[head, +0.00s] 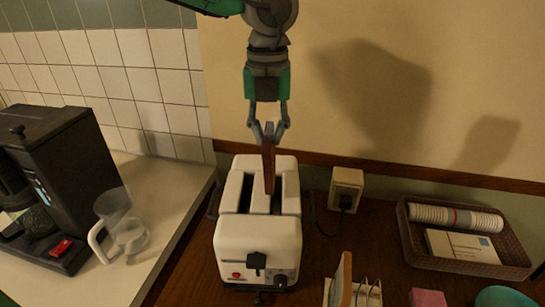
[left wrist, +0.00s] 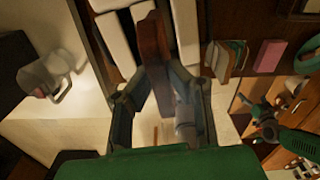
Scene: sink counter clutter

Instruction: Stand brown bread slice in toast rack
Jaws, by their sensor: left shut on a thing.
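My left gripper (head: 268,132) points down above the white toaster (head: 258,250), shut on the brown bread slice (head: 269,168). The slice hangs upright, seen nearly edge-on, its lower end over the toaster's slots; I cannot tell whether it is inside a slot. In the left wrist view the slice (left wrist: 153,48) lies between the fingers (left wrist: 157,90), with white toaster parts on both sides. The toast rack (head: 368,293) is at the bottom edge, partly cut off, with a tan slice (head: 345,280) upright in it. My right gripper (left wrist: 263,120) seems to show small at the right of the wrist view; its fingers are unclear.
A wicker tray (head: 415,262) with a cup stack and cards lies at right. A pink block (head: 428,298) and teal bowl (head: 503,297) are near the front. A wall socket (head: 346,188) is behind. A coffee machine (head: 75,170) and glass jug (head: 122,232) stand left.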

